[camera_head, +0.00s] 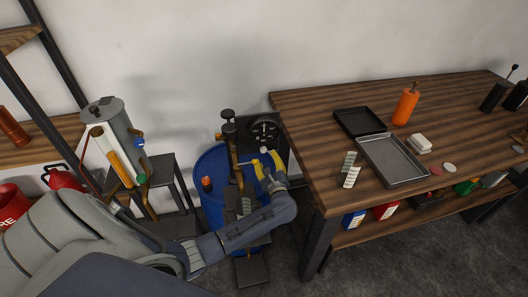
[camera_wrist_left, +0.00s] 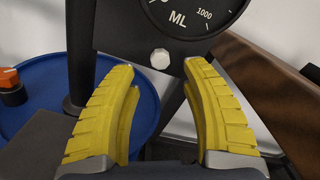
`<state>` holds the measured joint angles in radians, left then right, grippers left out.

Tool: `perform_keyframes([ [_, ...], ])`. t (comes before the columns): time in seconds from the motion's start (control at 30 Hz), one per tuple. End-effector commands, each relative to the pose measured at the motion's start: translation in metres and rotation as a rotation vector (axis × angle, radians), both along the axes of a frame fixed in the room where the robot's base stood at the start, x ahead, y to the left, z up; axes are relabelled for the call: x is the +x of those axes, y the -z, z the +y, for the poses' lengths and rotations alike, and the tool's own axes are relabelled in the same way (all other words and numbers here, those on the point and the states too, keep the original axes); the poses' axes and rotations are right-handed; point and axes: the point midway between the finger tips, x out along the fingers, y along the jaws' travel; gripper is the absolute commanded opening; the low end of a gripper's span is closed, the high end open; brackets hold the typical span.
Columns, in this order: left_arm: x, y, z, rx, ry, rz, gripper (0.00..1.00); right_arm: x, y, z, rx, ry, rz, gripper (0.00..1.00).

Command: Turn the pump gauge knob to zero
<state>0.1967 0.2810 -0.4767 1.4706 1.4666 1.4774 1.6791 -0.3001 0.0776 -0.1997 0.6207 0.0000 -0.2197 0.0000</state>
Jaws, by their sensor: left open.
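The pump gauge (camera_head: 265,131) is a black panel with a round dial above the blue barrel in the head view. In the left wrist view the lower part of its dial (camera_wrist_left: 197,14) shows "ML" and "1000"; the upper part is cut off. A small pale knob (camera_wrist_left: 160,58) sits on the panel below the dial. My left gripper (camera_head: 266,162) has yellow fingers and is open in front of the gauge. In the wrist view the knob appears between and just beyond the fingertips (camera_wrist_left: 160,68); I cannot tell whether they touch it. The needle's reading is unclear. My right gripper is not in view.
The blue barrel (camera_head: 210,168) and the pump's upright post stand close to my left gripper. A wooden workbench (camera_head: 300,112) is to the right, with trays (camera_head: 394,158) and an orange bottle (camera_head: 405,106). A metal canister (camera_head: 112,125) stands on the left.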

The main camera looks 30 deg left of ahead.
Motion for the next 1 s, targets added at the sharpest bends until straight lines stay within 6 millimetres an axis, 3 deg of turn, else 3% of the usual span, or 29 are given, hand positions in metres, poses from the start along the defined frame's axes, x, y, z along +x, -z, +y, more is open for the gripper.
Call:
perform_keyframes([
  [0.4,0.032,0.000,0.034,0.003,0.001,0.000,0.47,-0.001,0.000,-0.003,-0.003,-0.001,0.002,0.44],
  [0.9,0.037,0.000,0.039,0.001,0.001,0.000,0.47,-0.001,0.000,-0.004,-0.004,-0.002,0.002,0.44],
  [1.0,0.036,0.000,0.039,0.001,0.001,0.000,0.35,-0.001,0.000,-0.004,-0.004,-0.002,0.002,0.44],
])
